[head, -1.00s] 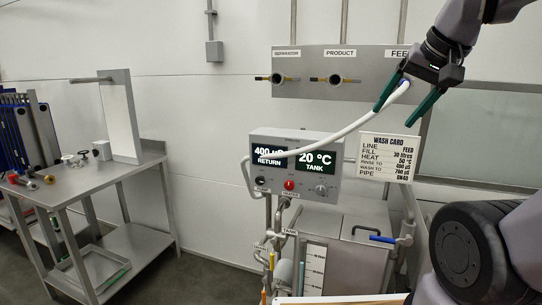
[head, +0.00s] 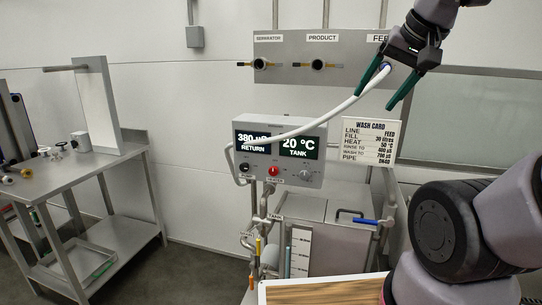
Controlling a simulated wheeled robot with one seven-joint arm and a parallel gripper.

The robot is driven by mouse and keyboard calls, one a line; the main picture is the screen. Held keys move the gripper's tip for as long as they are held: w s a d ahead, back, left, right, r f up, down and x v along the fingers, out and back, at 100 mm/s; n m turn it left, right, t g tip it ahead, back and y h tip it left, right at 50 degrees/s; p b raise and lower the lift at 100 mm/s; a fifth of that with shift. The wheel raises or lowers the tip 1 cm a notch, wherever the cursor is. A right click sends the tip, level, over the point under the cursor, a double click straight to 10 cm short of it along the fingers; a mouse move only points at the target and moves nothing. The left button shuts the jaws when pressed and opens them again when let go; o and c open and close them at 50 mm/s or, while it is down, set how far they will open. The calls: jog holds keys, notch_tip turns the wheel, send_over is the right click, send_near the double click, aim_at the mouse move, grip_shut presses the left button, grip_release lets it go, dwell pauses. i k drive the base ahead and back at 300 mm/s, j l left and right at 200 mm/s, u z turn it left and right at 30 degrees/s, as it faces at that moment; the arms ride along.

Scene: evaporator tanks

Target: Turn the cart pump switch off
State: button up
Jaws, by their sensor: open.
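The cart's grey control box (head: 322,140) faces me below the wall panel. Its displays read 380 µS RETURN and 20 °C TANK. A small black switch (head: 244,167) sits at its lower left, its label too small to read surely; its position cannot be told. A red knob (head: 273,171) above the HEATER label and a grey dial (head: 305,175) are to its right. My gripper (head: 374,100) is open, with green fingers pointing down and left, above and right of the box by the FEED port. It is apart from the switch.
A white hose (head: 340,109) runs from the FEED port across the box's front. A wash card (head: 368,141) stands right of the box. A wall panel (head: 290,50) carries the ports. A steel table (head: 100,160) is at left; a wood-topped surface (head: 320,291) is at bottom.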

aim_at(244, 167)
jog(key=i+u, duration=0.1)
jog(key=u, duration=0.25)
jog(key=i+u, duration=0.15)
jog(key=u, duration=0.2)
jog(key=i+u, duration=0.1)
jog(key=u, duration=0.25)
